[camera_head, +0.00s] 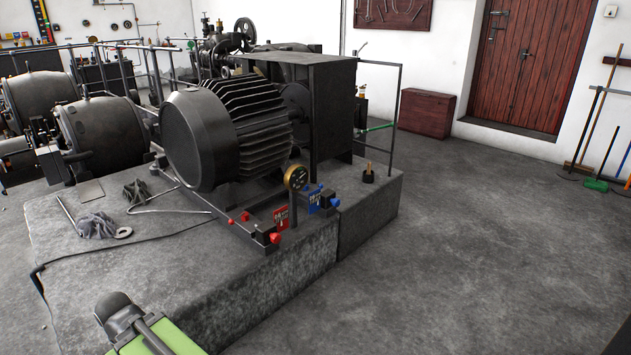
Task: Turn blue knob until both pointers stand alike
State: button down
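The blue knob (335,202) is small and sits at the right end of a dark fitting beside the motor, near the front edge of the concrete plinth (290,290). Next to it stands a blue plate (314,199) with white markings. To its left is a red plate (281,216) with white markings, and a red knob (275,238) sits below that. The pointers are too small to read, so I cannot tell whether they stand alike. My gripper's fingers do not show. A green and dark grey part, which may be my arm, shows at the bottom left.
A large finned motor (235,130) stands on the plinth behind the plates. A brass-rimmed round gauge (296,177) rises beside them. A grey rag (97,226) and a rod lie on the plinth at left. The grey floor (470,260) at right is clear.

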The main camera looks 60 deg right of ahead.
aim_at(337, 202)
jog(key=u, duration=0.15)
jog(key=k, duration=0.15)
jog(key=z, duration=1.5)
jog(key=k, duration=0.65)
jog(key=u, duration=0.35)
jog(key=i, duration=1.65)
jog(key=z, duration=0.25)
